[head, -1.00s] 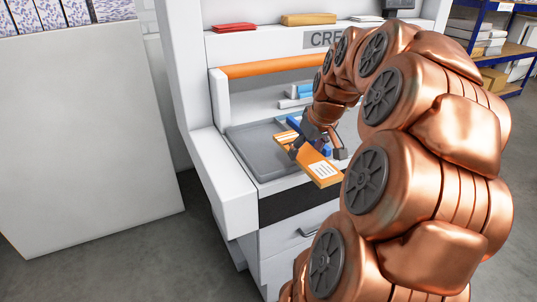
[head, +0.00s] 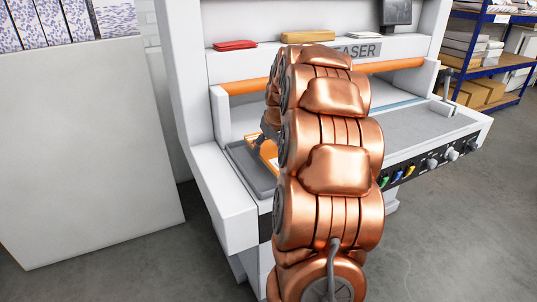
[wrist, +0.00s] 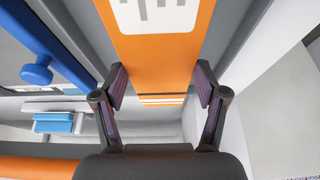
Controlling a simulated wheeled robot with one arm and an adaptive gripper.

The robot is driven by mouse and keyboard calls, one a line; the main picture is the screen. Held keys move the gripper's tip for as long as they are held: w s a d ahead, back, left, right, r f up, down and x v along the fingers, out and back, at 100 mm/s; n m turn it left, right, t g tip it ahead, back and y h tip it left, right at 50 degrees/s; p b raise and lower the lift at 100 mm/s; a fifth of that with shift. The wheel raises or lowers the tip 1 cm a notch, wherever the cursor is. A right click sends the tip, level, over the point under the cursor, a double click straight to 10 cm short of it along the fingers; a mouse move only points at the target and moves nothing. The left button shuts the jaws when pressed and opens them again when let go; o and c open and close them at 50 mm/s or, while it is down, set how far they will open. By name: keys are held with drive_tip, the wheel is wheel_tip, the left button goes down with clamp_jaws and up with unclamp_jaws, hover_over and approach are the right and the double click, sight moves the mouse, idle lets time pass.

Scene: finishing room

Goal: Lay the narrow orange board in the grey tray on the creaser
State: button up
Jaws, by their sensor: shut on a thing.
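The narrow orange board (wrist: 155,55) with a white label is between the two fingers of my gripper (wrist: 161,88) in the wrist view. The fingers are shut on its long edges. In the head view a small part of the board (head: 266,149) shows left of my arm, with my gripper (head: 268,126) mostly hidden. The grey tray (head: 241,160) lies on the left of the creaser (head: 205,160), its right part behind my arm. The board appears over the tray. I cannot tell whether they touch.
A blue bar with a knob (wrist: 37,74) lies left of the board in the wrist view, with light blue packs (wrist: 55,122) beyond. An orange roller (head: 245,86) crosses the creaser above the tray. A red pack (head: 235,45) sits on its top ledge. Shelves (head: 490,62) stand at right.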

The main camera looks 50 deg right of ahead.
sight(270, 152)
drive_tip(key=shift+w, duration=0.2)
drive_tip(key=shift+f+p, duration=0.4)
drive_tip(key=shift+f, duration=1.4)
drive_tip(key=shift+f, duration=0.15)
drive_tip(key=o, duration=1.3)
drive_tip(key=shift+c, duration=0.2)
